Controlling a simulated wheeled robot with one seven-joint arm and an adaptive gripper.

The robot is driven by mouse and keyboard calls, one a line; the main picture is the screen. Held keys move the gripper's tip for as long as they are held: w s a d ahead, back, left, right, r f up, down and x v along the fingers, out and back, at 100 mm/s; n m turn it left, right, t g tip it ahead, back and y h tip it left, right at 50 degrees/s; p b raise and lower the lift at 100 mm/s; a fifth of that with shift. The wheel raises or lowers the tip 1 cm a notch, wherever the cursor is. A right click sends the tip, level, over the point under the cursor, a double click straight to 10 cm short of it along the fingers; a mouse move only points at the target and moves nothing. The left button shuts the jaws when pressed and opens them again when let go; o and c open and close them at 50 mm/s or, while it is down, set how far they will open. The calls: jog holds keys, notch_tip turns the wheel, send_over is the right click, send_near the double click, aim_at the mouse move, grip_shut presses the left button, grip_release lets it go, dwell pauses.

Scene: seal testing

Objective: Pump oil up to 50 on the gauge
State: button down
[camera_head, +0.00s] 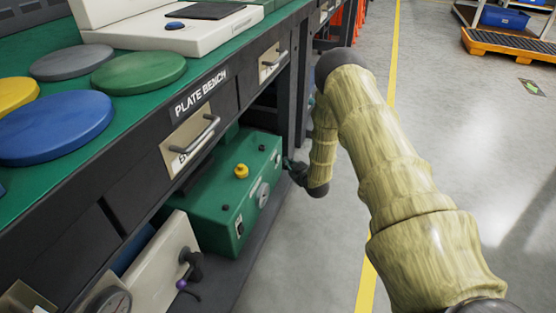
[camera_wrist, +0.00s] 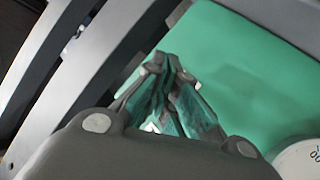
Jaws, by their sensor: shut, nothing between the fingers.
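A green machine box (camera_head: 235,190) sits under the bench. It has a yellow knob (camera_head: 241,171) on top and a silver round part (camera_head: 262,193) on its front face. My gripper (camera_head: 288,163) is at the box's far right end, partly hidden by shadow. In the wrist view my gripper (camera_wrist: 168,75) is shut and empty, with its fingertips close to the green surface (camera_wrist: 235,60); contact cannot be told. A white dial (camera_wrist: 302,160) with markings is cut off at lower right. A round gauge (camera_head: 110,303) is on a cream unit at lower left, its reading not legible.
The cream unit (camera_head: 165,268) has a dark lever with a purple end (camera_head: 182,284). The plate bench (camera_head: 190,75) overhangs the box, with drawer handles sticking out. Coloured discs (camera_head: 55,127) lie on top. The grey floor (camera_head: 300,265) right of the box is open.

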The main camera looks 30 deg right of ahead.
jog(key=shift+s, duration=0.1)
jog(key=shift+s+d+p, duration=1)
jog(key=shift+s+d, duration=0.6)
jog(key=shift+s, duration=0.2)
